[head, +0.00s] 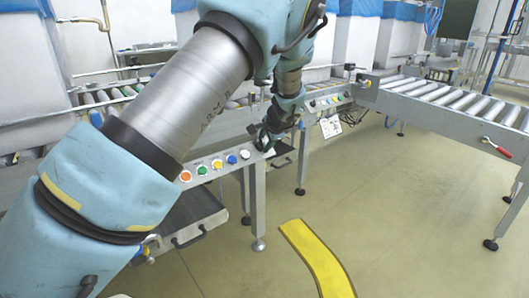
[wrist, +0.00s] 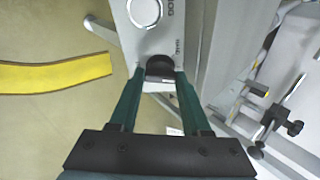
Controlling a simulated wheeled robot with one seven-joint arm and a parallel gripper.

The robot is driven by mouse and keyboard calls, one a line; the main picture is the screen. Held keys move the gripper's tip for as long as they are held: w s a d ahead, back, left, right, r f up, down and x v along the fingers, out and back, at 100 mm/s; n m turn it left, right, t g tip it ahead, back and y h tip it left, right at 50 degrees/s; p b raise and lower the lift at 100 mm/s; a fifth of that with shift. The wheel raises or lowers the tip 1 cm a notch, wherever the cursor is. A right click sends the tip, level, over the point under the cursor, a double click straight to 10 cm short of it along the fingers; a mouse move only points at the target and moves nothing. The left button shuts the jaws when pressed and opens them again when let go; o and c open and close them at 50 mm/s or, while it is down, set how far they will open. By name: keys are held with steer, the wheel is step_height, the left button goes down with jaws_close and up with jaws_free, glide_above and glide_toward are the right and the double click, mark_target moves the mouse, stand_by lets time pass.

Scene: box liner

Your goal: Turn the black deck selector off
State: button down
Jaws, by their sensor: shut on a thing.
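The black deck selector (wrist: 160,67) is a dark knob near the end of the grey control panel (wrist: 172,30) in the wrist view. My gripper (wrist: 160,73) has one green finger on each side of it and is shut on it. In the head view my gripper (head: 264,139) is at the right end of the button panel (head: 209,181), and it hides the selector there. I cannot tell which position the selector points to.
Another button panel (head: 329,101) stands behind. A roller conveyor (head: 450,97) is at the right. The floor with a yellow strip (head: 317,255) is open.

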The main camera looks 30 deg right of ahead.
steer(key=shift+f+n+b, duration=0.1)
steer(key=shift+n+b, duration=0.7)
steer(key=shift+b, duration=0.05)
steer(key=shift+c, duration=1.8)
jaws_free()
steer(key=shift+r, duration=0.25)
